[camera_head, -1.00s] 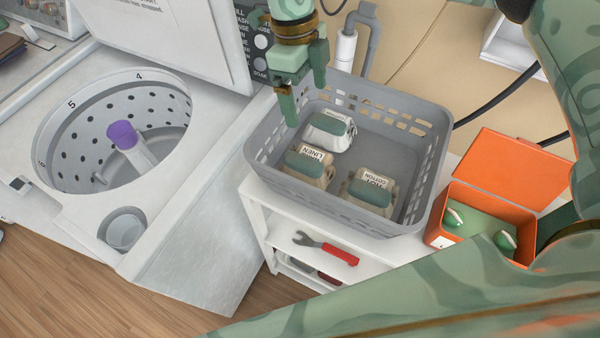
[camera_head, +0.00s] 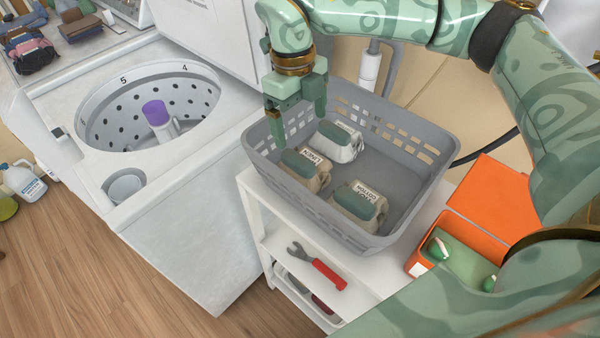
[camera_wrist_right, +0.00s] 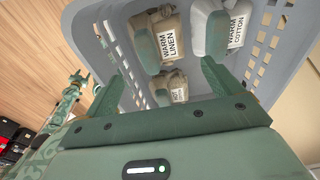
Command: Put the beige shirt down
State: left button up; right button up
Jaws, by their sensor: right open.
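In the head view, three folded garment bundles in beige and green wraps lie in the grey basket (camera_head: 408,240). The beige bundle labelled linen (camera_head: 305,170) lies at the left; it also shows in the right wrist view (camera_wrist_right: 153,47). The bundle labelled cotton (camera_head: 358,206) is at the front, and a paler one (camera_head: 337,141) is behind. I cannot tell which garment is the shirt. My right gripper (camera_head: 298,120) is open and empty above the basket's left part; its spread fingers also show in the wrist view (camera_wrist_right: 163,82). My left gripper is not recognisable.
The basket stands on a white shelf cart (camera_head: 250,205) with a red-handled wrench (camera_head: 318,267) below. An open orange box (camera_head: 490,210) is to the right. An open washer (camera_head: 150,110) is at the left. Free room remains in the basket's right part.

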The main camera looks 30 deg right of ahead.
aim_at(304, 161)
jog(key=f, duration=0.3)
jog(key=f+b, duration=0.1)
jog(key=f, duration=0.1)
jog(key=shift+s+d+f, duration=0.1)
jog(key=shift+s+f, duration=0.25)
jog(key=shift+s, duration=0.05)
jog(key=f, duration=0.1)
jog(key=f+b, duration=0.1)
jog(key=f, duration=0.1)
jog(key=f+b, duration=0.1)
jog(key=f, duration=0.1)
jog(key=shift+s+f, duration=0.2)
jog(key=shift+s, duration=0.15)
jog(key=shift+r, duration=0.15)
jog(key=shift+c, duration=0.9)
pick_arm(q)
jog(key=s+f, duration=0.2)
jog(key=f, duration=0.1)
jog(key=shift+s+d+g, duration=0.1)
jog(key=shift+s+g, duration=0.15)
jog(key=shift+g, duration=0.05)
pick_arm(e)
jog(key=c, duration=1.1)
